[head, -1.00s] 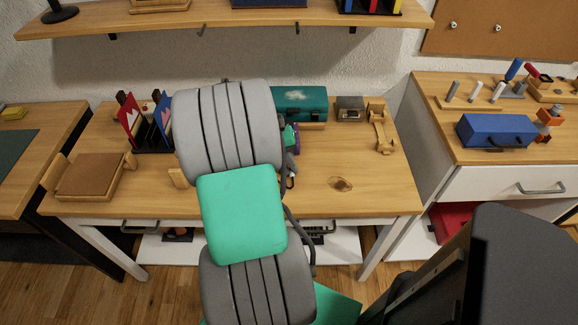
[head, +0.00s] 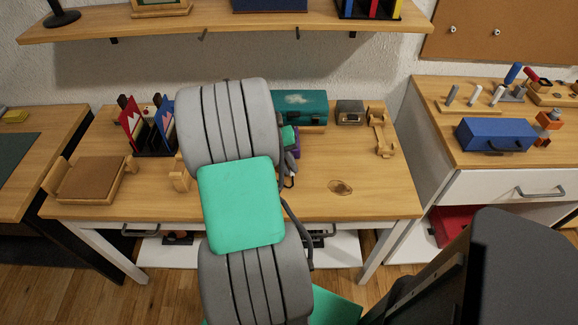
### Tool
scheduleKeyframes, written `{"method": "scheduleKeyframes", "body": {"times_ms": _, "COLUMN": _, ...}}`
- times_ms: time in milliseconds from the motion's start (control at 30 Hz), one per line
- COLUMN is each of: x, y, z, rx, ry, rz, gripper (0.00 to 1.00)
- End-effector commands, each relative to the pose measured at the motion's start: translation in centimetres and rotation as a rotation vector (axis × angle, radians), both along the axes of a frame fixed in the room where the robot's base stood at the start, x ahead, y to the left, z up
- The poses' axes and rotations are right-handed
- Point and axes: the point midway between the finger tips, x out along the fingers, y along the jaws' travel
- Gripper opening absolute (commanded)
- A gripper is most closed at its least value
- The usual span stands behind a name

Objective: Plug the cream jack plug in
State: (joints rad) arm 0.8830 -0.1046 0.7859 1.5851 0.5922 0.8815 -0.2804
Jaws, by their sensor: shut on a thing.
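My arm fills the middle of the head view and covers the centre of the wooden table (head: 365,195). Only a narrow edge of my gripper (head: 289,180) shows, past the right side of the arm and low over the table. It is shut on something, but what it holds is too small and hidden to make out. I cannot pick out the cream jack plug, the digital piano or its socket. They may be behind my arm.
A teal case (head: 301,106), a grey box (head: 350,112) and a wooden stand (head: 380,135) stand at the table's back right. A dark rack (head: 153,142) and a wooden tray (head: 92,178) are at left. The front right of the table is clear.

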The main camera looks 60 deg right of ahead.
Motion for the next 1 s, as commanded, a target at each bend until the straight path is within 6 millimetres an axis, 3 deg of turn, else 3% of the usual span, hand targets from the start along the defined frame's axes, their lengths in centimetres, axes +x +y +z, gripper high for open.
{"method": "scheduleKeyframes", "body": {"times_ms": 800, "x": 0.7, "y": -1.3, "z": 0.0, "rx": -0.001, "ry": 0.0, "rz": 0.0, "gripper": 0.0}}
{"method": "scheduleKeyframes", "body": {"times_ms": 833, "x": 0.7, "y": -1.3, "z": 0.0, "rx": -0.001, "ry": 0.0, "rz": 0.0, "gripper": 0.13}}
{"method": "scheduleKeyframes", "body": {"times_ms": 1000, "x": 0.7, "y": -1.3, "z": 0.0, "rx": 0.0, "ry": 0.0, "rz": 0.0, "gripper": 0.27}}
